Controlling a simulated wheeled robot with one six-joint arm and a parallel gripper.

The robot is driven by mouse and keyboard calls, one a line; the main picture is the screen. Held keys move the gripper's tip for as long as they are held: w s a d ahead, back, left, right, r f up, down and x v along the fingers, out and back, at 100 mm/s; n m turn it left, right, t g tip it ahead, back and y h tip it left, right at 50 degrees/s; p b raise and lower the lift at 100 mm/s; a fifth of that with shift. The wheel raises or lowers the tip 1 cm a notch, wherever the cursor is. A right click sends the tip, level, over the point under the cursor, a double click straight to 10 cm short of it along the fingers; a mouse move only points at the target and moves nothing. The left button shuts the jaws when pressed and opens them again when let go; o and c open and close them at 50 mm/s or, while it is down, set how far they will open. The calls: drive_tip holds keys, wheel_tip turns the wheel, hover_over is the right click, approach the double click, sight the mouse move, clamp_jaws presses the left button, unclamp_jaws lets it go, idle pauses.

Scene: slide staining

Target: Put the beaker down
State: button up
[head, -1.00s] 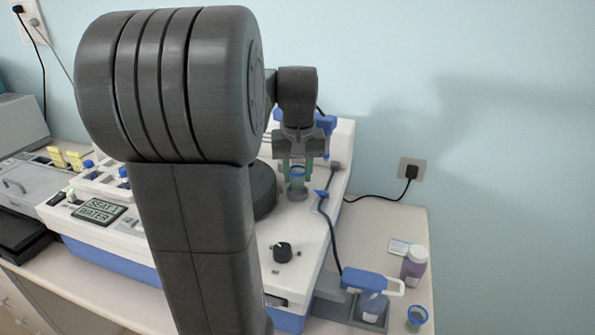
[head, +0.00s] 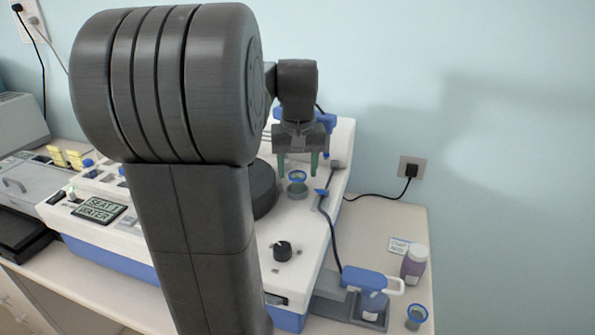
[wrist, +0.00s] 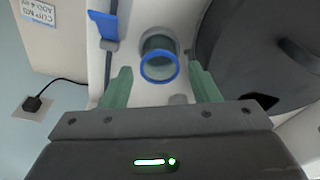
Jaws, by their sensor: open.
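The beaker (head: 297,186) is a small clear cup with a blue rim. It stands upright on the white top of the staining machine (head: 308,235), beside the dark round part. In the wrist view the beaker (wrist: 160,60) sits between and beyond the two green fingertips, touching neither. My gripper (head: 298,165) is open and empty, just above the beaker in the head view. It also shows at the bottom of the wrist view (wrist: 165,88). Whether the beaker holds any liquid is unclear.
A dark wheel (wrist: 255,45) is close on one side of the beaker, and a blue clip with a cable (head: 322,193) on the other. A second blue-rimmed cup (head: 416,317), a purple jar (head: 414,264) and a blue-topped bottle (head: 372,300) stand at right.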

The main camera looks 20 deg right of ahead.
sight(298, 180)
wheel_tip(298, 180, up, 11)
drive_tip(key=s, duration=0.1)
drive_tip(key=shift+s+a, duration=0.2)
drive_tip(key=shift+s, duration=0.15)
drive_tip(key=f, duration=0.4)
drive_tip(key=w+f, duration=0.1)
drive_tip(key=f, duration=0.7)
drive_tip(key=shift+w+d+f, duration=0.2)
drive_tip(key=shift+w+f, duration=0.15)
drive_tip(key=shift+f, duration=0.05)
drive_tip(key=shift+r, duration=0.45)
